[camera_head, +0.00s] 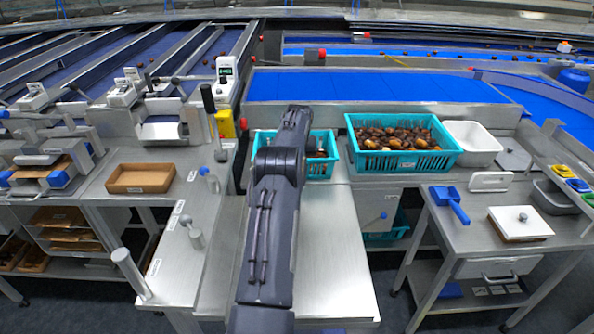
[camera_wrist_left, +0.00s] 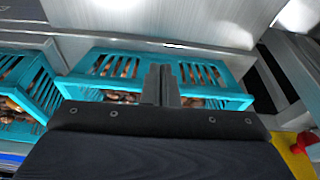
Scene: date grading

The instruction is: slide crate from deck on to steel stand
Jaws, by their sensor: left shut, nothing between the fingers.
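The smaller turquoise slotted crate (camera_head: 323,167) stands on the deck behind the bare steel stand (camera_head: 335,255). It holds brown dates, and my left arm covers much of it in the head view. In the left wrist view the crate (camera_wrist_left: 232,93) lies below my left gripper (camera_wrist_left: 161,68). The gripper is shut and empty, its fingers over the crate's middle, close to the slotted wall nearer the stand. I cannot tell whether they touch that wall. In the head view the fingers are hidden. My right gripper is not in view.
A larger turquoise crate of dates (camera_head: 402,162) stands close on the right, with a white tub (camera_head: 471,143) beyond it. A yellow box (camera_head: 225,123) is at the left. A side bench with upright posts (camera_head: 195,238) borders the stand's left. The stand's top is clear beside my arm.

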